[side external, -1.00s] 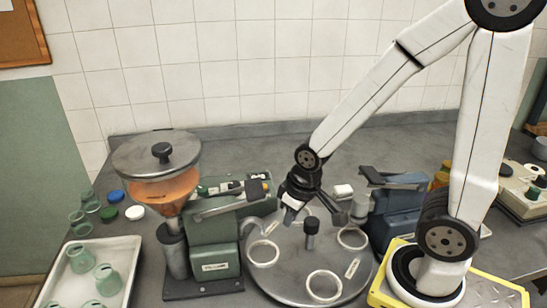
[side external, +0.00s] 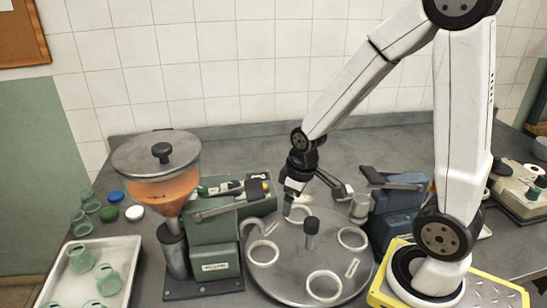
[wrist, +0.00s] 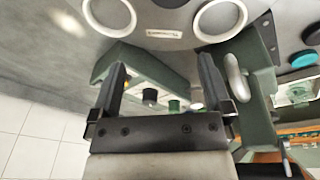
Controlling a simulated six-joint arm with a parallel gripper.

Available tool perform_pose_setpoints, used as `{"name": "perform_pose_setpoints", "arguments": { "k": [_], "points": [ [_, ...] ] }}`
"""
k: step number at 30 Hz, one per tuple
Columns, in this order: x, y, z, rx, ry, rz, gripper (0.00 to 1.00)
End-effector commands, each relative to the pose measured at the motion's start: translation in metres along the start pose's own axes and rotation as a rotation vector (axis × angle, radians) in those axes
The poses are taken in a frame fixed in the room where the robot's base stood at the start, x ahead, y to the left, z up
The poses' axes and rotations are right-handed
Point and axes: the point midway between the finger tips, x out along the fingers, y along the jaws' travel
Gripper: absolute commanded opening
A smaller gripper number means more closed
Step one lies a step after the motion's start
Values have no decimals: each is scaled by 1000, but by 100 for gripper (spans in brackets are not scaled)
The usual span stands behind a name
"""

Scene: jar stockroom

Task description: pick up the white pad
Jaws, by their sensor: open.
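A round white disc (side external: 134,212), the most pad-like white thing I see, lies flat on the grey bench left of the green filling machine in the side view. I cannot be sure that it is the white pad. My gripper (side external: 290,208) is well to its right, above the back left part of the round turntable (side external: 290,277). In the wrist view my gripper (wrist: 162,66) has its two fingers wide apart with nothing between them. I cannot make out the white disc in the wrist view.
Blue (side external: 116,196), green (side external: 109,213) and black discs lie near the white one. A tray of green jars (side external: 95,260) is at front left. The green filling machine (side external: 215,250) stands between the discs and my gripper. A blue machine (side external: 397,205) is right of the turntable.

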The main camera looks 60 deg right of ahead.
Motion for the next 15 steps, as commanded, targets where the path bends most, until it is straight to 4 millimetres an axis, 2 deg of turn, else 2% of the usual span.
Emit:
{"name": "perform_pose_setpoints", "arguments": {
  "k": [3,8,15],
  "points": [
    [8,34,-2,-66,-29,4,100],
    [17,75,1,-167,-62,-2,100],
    [31,139,17,-312,-105,-25,100]
  ]
}}
